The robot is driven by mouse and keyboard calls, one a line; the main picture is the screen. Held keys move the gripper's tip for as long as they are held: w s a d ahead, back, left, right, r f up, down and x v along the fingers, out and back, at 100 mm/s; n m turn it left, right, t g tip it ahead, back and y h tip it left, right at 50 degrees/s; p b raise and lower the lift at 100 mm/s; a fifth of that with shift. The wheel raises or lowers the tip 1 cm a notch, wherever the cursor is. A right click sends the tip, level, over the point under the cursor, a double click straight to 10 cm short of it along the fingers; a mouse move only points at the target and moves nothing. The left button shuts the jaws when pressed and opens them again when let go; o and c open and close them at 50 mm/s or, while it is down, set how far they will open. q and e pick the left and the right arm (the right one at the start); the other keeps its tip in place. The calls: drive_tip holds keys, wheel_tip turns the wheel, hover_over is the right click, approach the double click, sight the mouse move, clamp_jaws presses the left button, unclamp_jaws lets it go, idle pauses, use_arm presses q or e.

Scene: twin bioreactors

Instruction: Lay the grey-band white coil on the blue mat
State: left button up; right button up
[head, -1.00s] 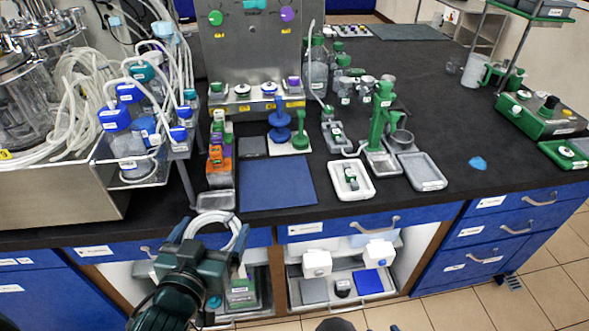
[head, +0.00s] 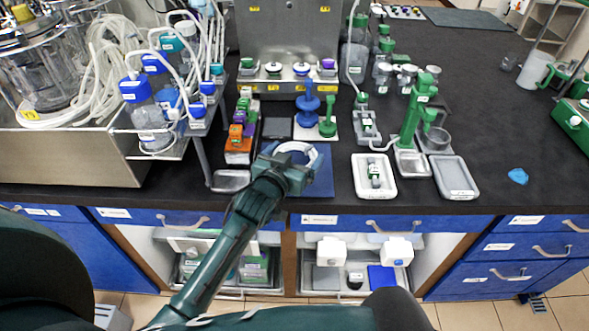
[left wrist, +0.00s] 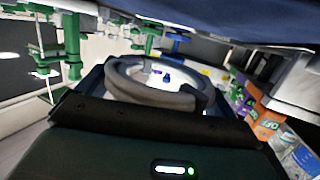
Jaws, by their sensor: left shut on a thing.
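The white coil (head: 297,149) is a pale ring at the far end of my left gripper (head: 287,168), which is shut on it. In the left wrist view the coil (left wrist: 195,98) sits in front of the gripper body; its grey band cannot be clearly made out. The blue mat (head: 325,186) lies flat on the black counter, and the gripper and coil are over it, covering much of it. Whether the coil touches the mat cannot be told. My right gripper is not in view.
A blue stand (head: 308,102) and a green stand (head: 327,122) are behind the mat. Orange and green boxes (head: 238,140) and a grey tray (head: 231,181) are to its left. A white tray (head: 374,190) is to its right. An open shelf is below the counter.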

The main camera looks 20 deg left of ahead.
use_arm(q)
drive_tip(key=shift+f, duration=2.4)
drive_tip(key=shift+f+b, duration=0.1)
drive_tip(key=shift+b, duration=0.2)
drive_tip(key=o, duration=0.7)
drive_tip(key=shift+r, duration=0.2)
drive_tip(key=v, duration=1.2)
drive_tip(key=s+d+f+g, duration=0.1)
drive_tip(key=s+f, duration=0.2)
drive_tip(key=s, duration=0.1)
drive_tip(key=s+d+f+m+g+h, duration=0.1)
drive_tip(key=s+f+g, duration=0.1)
drive_tip(key=s+f, duration=0.2)
drive_tip(key=s+d+f+m+g+h, duration=0.1)
drive_tip(key=s+f+g, duration=0.1)
drive_tip(key=s, duration=0.4)
drive_tip(key=shift+d+f, duration=0.2)
drive_tip(key=shift+f, duration=0.65)
